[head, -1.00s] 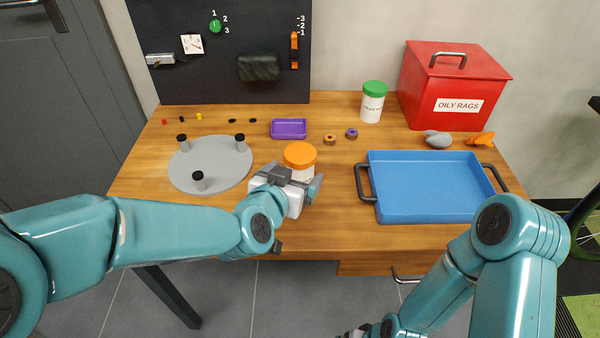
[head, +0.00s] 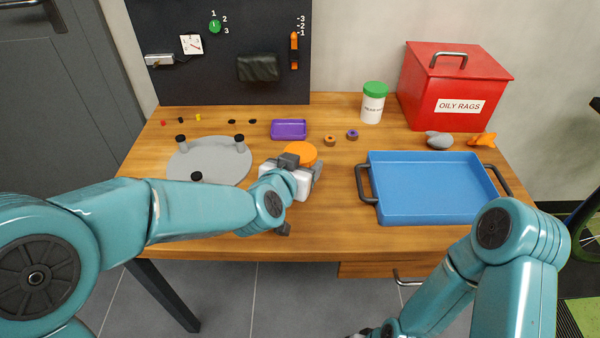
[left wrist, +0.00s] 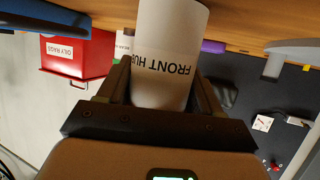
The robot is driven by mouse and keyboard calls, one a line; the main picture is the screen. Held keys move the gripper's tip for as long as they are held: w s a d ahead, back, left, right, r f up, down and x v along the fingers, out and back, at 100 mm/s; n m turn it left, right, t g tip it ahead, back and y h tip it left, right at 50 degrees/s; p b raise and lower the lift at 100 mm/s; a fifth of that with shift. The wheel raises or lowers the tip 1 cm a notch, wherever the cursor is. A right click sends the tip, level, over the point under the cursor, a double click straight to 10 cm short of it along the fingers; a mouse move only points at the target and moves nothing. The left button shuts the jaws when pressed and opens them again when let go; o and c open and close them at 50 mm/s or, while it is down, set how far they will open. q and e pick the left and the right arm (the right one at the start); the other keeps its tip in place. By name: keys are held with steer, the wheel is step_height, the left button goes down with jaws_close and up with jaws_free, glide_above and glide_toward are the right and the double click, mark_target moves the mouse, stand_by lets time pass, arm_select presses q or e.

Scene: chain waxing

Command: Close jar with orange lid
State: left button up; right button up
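The white jar with the orange lid (head: 299,153) stands on the table in front of my left gripper (head: 304,167). The lid sits over the jar's top, but whether it is fastened cannot be seen. In the left wrist view, the jar body (left wrist: 165,70) reads "FRONT HUB" upside down. The left gripper's fingers (left wrist: 160,88) lie on both sides of the jar body, below the lid. Whether they press on it cannot be told. My right gripper is not clearly in view; the right arm is low at the right.
A grey round plate (head: 210,165) with black posts is left of the jar. A blue tray (head: 425,213) is to the right. Behind are a purple tray (head: 288,130), a green-lidded jar (head: 373,103) and a red OILY RAGS bin (head: 450,85). The table front is clear.

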arm_select(q)
steer(key=shift+c, duration=0.8)
step_height(320, 180, up, 20)
steer(key=p, duration=1.3)
